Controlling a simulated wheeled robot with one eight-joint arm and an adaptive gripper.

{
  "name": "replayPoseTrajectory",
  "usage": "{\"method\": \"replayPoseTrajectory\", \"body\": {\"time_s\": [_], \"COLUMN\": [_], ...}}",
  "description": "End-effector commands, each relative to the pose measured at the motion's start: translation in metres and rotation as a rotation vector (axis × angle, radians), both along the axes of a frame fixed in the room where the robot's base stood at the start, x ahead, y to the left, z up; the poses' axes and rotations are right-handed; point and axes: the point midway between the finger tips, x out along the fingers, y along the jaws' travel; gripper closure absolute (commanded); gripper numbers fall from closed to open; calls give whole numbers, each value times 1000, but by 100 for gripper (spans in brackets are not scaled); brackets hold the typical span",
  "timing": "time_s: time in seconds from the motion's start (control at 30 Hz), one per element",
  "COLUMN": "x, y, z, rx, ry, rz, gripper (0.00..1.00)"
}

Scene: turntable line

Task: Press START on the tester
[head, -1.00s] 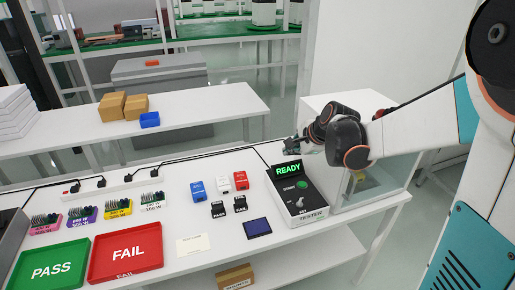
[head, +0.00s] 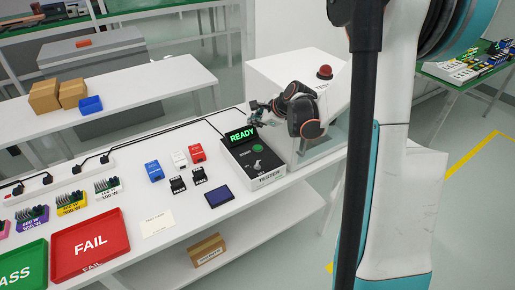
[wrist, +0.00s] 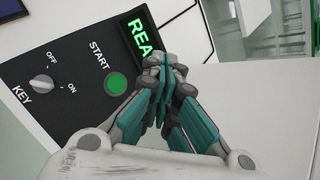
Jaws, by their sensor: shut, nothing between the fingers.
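The tester (head: 265,177) is a white box with a black top, standing at the right end of the white bench. Its display (head: 241,135) reads READY in green. The round green START button (head: 258,148) shows below the display; it also shows in the wrist view (wrist: 115,84), left of my fingers. In the head view my gripper (head: 258,112) is above the display end of the tester. I see no contact with the button.
A white box with a red button (head: 324,72) on top stands behind my wrist. Left of the tester are a blue pad (head: 219,196), small blue, white and red blocks, and the red FAIL tray (head: 92,246).

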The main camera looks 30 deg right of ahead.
Motion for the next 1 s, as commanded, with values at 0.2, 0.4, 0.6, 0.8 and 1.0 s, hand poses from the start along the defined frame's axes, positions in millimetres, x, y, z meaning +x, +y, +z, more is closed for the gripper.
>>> {"method": "replayPoseTrajectory", "body": {"time_s": [0.2, 0.4, 0.6, 0.8, 1.0], "x": [0, 0, 0, 0, 0], "y": [0, 0, 0, 0, 0], "z": [-23, -49, -75, -84, -83], "rx": [-1, -1, -1, -1, -1], "ry": [0, 0, 0, 0, 0], "rz": [1, 1, 1, 1, 1], "gripper": [100, 100, 100, 100, 100]}}
